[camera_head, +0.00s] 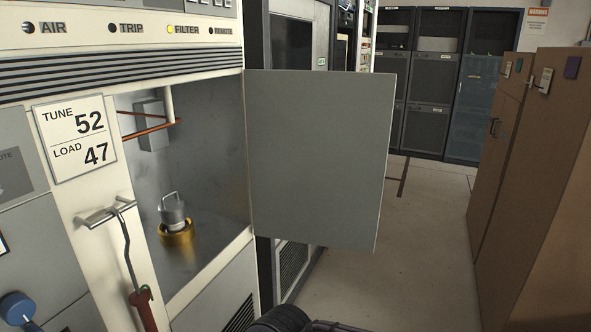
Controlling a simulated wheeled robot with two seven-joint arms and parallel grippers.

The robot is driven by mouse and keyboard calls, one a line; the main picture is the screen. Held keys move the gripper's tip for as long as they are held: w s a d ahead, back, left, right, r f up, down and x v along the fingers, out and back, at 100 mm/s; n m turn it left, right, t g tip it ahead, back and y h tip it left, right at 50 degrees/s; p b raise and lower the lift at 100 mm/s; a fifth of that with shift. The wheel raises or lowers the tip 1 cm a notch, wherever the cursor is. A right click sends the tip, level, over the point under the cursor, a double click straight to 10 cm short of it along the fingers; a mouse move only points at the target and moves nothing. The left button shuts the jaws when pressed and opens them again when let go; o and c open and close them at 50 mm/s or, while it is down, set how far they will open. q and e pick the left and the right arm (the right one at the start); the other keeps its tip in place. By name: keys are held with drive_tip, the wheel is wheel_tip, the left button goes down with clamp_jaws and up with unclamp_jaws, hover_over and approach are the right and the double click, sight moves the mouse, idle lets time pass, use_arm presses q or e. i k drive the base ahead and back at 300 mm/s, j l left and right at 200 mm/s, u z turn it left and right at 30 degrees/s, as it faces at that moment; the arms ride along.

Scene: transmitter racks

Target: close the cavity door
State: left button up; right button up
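The cavity door (318,158) is a flat grey panel that stands wide open. It is attached along the right edge of the cavity opening and swung out to the right. The cavity (210,130) is open to view in the white transmitter cabinet. Inside it, a metal cylinder with a handle (173,210) sits on a brass ring (178,243). Neither gripper can be made out. Only a dark part of my own body shows at the bottom edge, below the door and apart from it in the picture.
A hook with a red grip (142,305) hangs from a bracket (106,215) left of the opening. A blue knob (16,308) sticks out at lower left. Brown cabinets (535,190) stand at right. Floor (420,230) is clear between them and the door.

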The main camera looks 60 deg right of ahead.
sight(319, 142)
drive_tip(key=l, duration=0.4)
drive_tip(key=k+l+u, duration=0.1)
drive_tip(key=l, duration=0.35)
drive_tip(key=k+l+u, duration=0.1)
drive_tip(key=l, duration=0.3)
drive_tip(key=k+l, duration=0.15)
drive_tip(key=l, duration=0.25)
drive_tip(key=k+l+u, duration=0.1)
drive_tip(key=l, duration=0.3)
drive_tip(key=k+l, duration=0.1)
drive_tip(key=l, duration=0.3)
drive_tip(key=u, duration=0.05)
